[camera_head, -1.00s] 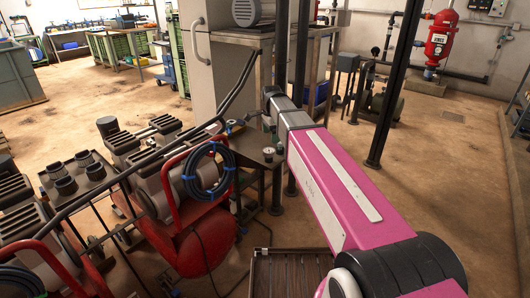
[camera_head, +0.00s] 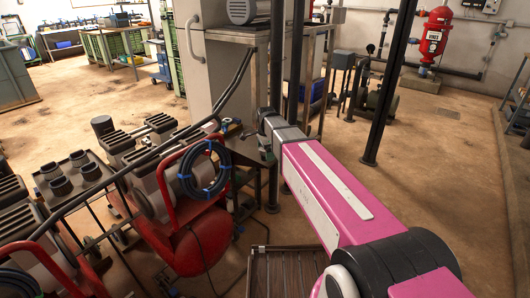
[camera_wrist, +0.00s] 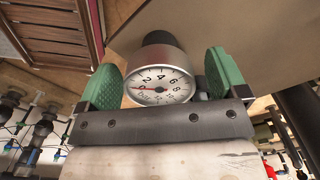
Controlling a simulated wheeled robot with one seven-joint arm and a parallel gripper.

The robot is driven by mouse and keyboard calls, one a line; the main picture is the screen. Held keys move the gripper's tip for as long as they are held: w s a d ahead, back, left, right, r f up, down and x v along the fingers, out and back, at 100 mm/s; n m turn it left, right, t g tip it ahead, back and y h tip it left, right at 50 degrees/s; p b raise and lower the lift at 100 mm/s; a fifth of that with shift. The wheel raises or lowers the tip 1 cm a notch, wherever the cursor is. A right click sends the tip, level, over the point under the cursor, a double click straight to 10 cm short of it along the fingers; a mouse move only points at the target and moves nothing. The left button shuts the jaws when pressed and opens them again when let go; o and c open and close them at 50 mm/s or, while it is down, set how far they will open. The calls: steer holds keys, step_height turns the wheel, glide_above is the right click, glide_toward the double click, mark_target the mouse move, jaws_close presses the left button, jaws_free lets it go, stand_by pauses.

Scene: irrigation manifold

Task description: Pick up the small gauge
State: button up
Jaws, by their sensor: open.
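In the head view the arm's end is at the dark stand beside the red compressor, and I cannot make out the gauge there.
A red compressor (camera_head: 202,240) with a coiled blue hose (camera_head: 205,170) stands left of my arm. Dark posts (camera_head: 390,85) rise behind and to the right. A slatted wooden surface (camera_head: 285,275) lies below. Open floor (camera_head: 450,150) is on the right.

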steer(key=shift+f, duration=0.6)
steer(key=c, duration=1)
steer(key=shift+r, duration=0.1)
